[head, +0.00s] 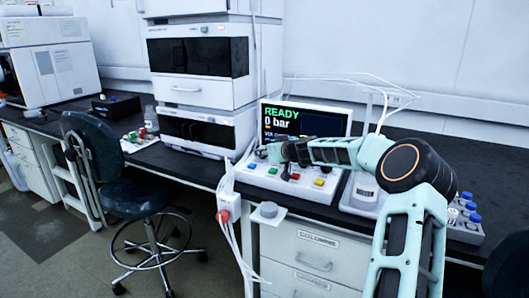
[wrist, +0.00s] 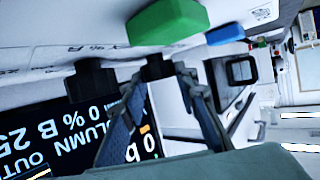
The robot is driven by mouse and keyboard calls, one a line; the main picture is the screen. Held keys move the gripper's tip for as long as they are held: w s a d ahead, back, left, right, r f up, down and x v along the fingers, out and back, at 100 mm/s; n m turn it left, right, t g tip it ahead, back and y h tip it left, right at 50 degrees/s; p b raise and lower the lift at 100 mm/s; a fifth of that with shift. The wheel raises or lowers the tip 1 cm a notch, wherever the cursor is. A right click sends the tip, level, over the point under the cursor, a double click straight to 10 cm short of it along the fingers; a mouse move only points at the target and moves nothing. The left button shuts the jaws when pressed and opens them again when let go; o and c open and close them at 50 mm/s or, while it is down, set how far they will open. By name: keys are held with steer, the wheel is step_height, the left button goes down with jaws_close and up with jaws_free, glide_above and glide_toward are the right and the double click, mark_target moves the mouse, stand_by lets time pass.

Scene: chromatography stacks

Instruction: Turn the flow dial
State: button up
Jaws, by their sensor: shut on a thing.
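The control panel (head: 248,178) stands on the bench with a lit screen (head: 303,121) reading READY and 0 bar. My gripper (head: 264,154) is at the panel's left part, just below the screen. In the wrist view my gripper's fingers (wrist: 160,72) stand on either side of a black dial (wrist: 156,66) and are shut on it. A second black knob (wrist: 91,79) is beside it, outside the fingers. A green button (wrist: 168,18) is close to the held dial. I cannot read the dial's label, and my gripper hides it in the head view.
A red button (head: 224,215) with hanging cables and a grey knob (head: 268,210) are at the bench's front edge. Blue-capped bottles (head: 474,218) stand at the right. Stacked instruments (head: 200,90) stand left of the panel. A stool (head: 122,192) is on the floor.

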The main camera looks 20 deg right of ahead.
steer(key=shift+a+m+h+b, duration=0.1)
steer(key=shift+m+h+b, duration=0.2)
steer(key=shift+h, duration=0.1)
steer(key=shift+c, duration=0.3)
steer(key=shift+a, duration=0.1)
steer(key=shift+a+m+h+b, duration=0.1)
steer(key=shift+m+h+b, duration=0.2)
steer(key=shift+m+h, duration=0.45)
steer(key=shift+a+r+m+h+p, duration=0.15)
steer(key=shift+r+m+h+p, duration=0.15)
steer(key=shift+m+h+p, duration=0.7)
steer(key=m+g+h+p, duration=0.1)
steer(key=m+h+p, duration=0.1)
steer(key=p, duration=0.5)
steer(key=shift+a+m+h+p, duration=0.1)
steer(key=shift+m+h+p, duration=0.25)
steer(key=shift+h, duration=0.4)
steer(key=shift+p, duration=0.4)
steer(key=shift+f+m+g+h+p, duration=0.4)
steer(key=shift+m+h+p, duration=0.2)
steer(key=shift+p, duration=0.4)
